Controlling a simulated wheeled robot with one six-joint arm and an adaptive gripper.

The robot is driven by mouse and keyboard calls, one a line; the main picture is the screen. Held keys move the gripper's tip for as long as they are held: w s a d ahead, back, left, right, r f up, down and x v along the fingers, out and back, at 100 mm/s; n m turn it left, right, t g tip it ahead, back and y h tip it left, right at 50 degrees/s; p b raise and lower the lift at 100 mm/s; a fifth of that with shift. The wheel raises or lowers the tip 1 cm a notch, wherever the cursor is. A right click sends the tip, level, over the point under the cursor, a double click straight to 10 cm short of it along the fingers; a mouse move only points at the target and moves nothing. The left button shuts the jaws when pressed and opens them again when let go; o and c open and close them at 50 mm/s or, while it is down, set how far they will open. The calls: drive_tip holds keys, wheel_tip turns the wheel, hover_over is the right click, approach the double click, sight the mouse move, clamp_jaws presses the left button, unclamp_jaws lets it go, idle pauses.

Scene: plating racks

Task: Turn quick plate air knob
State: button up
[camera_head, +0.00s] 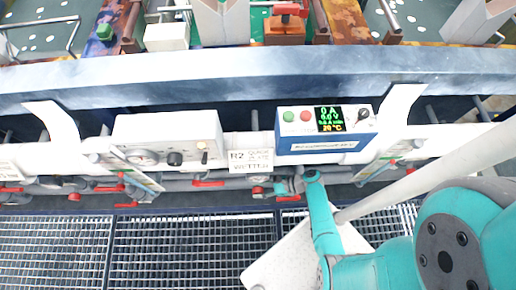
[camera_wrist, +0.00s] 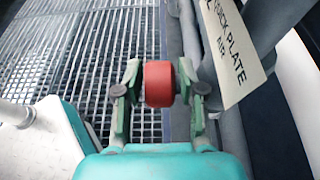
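In the wrist view a red knob (camera_wrist: 159,84) sits between the two green fingers of my gripper (camera_wrist: 159,88). A tilted label (camera_wrist: 232,48) reading "PLATE" and "AIR" is right of the knob. In the head view my gripper (camera_head: 292,185) is at the pipework just below the blue-and-white control box, and the arm hides part of that spot. The white R2 label (camera_head: 250,161) is to its left.
A control box (camera_head: 296,142) with green and red buttons and a lit display is above my gripper. A white gauge box (camera_head: 168,138) is to the left. Several red valve handles (camera_head: 208,183) line the pipes. Metal grating (camera_head: 170,245) covers the floor.

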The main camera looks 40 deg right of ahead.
drive_tip(key=shift+w+a+f, duration=0.1)
drive_tip(key=shift+w+a, duration=0.05)
drive_tip(key=shift+a, duration=0.05)
clamp_jaws()
drive_tip(key=shift+d+f+t+y, duration=0.15)
drive_tip(key=shift+t+y, duration=1.05)
drive_tip(key=shift+y, duration=0.8)
